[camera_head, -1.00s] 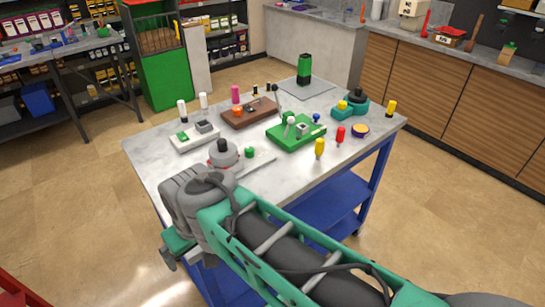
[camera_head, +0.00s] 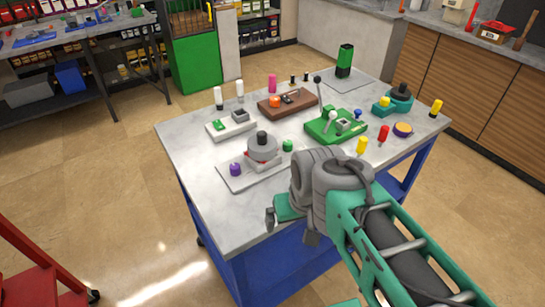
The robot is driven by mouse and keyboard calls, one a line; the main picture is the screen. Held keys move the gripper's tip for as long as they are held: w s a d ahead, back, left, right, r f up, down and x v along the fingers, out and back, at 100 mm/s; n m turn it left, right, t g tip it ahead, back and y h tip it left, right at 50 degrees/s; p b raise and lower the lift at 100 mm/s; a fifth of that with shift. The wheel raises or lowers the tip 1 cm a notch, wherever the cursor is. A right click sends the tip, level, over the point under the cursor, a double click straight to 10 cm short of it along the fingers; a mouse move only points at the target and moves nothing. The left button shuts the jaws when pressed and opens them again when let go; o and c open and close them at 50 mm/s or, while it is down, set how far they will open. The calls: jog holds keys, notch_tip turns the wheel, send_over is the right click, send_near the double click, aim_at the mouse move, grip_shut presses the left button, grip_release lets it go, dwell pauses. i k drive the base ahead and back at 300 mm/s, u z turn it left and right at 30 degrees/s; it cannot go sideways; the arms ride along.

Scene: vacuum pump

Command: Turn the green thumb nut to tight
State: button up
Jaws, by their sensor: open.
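A small green knob (camera_head: 287,145), which looks like the green thumb nut, is at the right side of a light plate (camera_head: 243,182) on the table. A grey round pump body (camera_head: 262,149) with a black top stands on the same plate. A purple knob (camera_head: 235,169) is at the plate's left. Whether the nut is loose or tight cannot be told at this size. My gripper (camera_head: 287,217) hangs at the table's front edge, below and apart from the nut. It is open and appears empty, partly hidden by my wrist.
The grey table (camera_head: 205,165) also holds a white fixture (camera_head: 232,126), a brown fixture (camera_head: 287,103), a green fixture with a lever (camera_head: 320,128), and a teal fixture (camera_head: 400,98). Yellow (camera_head: 362,145) and red (camera_head: 383,133) handles stand near the right front. A red cart (camera_head: 35,270) is at lower left.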

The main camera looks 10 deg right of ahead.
aim_at(287, 144)
jog(key=k, duration=1.15)
jog(key=z, duration=0.55)
jog(key=i, duration=1.7)
jog(key=u, duration=0.85)
